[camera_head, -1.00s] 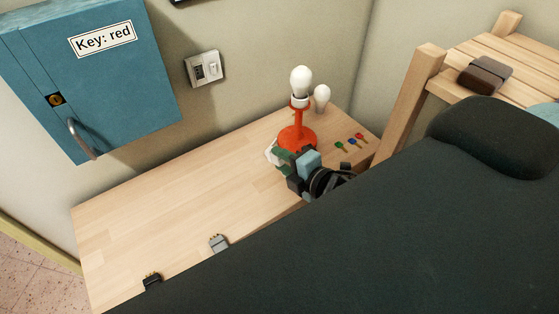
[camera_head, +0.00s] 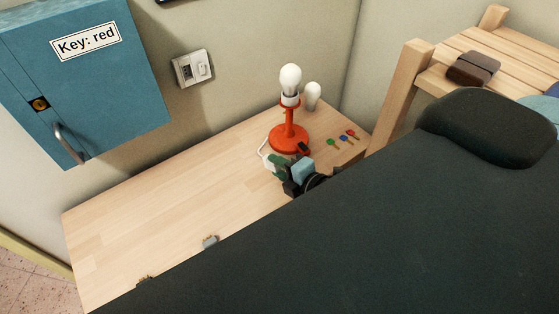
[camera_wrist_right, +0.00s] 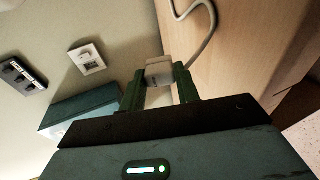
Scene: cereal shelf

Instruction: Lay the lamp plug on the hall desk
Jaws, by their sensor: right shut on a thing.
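The white lamp plug (camera_wrist_right: 158,70) is between the green fingers of my right gripper (camera_wrist_right: 160,82) in the wrist view. The gripper is shut on it, and a white cord curves away from it. In the head view my right gripper (camera_head: 277,165) is at the hall desk (camera_head: 170,205), just in front of the orange lamp (camera_head: 290,136) with its white bulb. The plug (camera_head: 268,160) shows small there, and I cannot tell whether it touches the desk top. My left gripper is not in view.
A wall socket (camera_head: 193,68) is above the desk, beside a teal key cabinet (camera_head: 90,85). A spare bulb (camera_head: 312,96) and small coloured keys (camera_head: 342,138) are right of the lamp. A grey adapter-like piece (camera_head: 210,241) lies near the front edge. The desk's left middle is clear.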

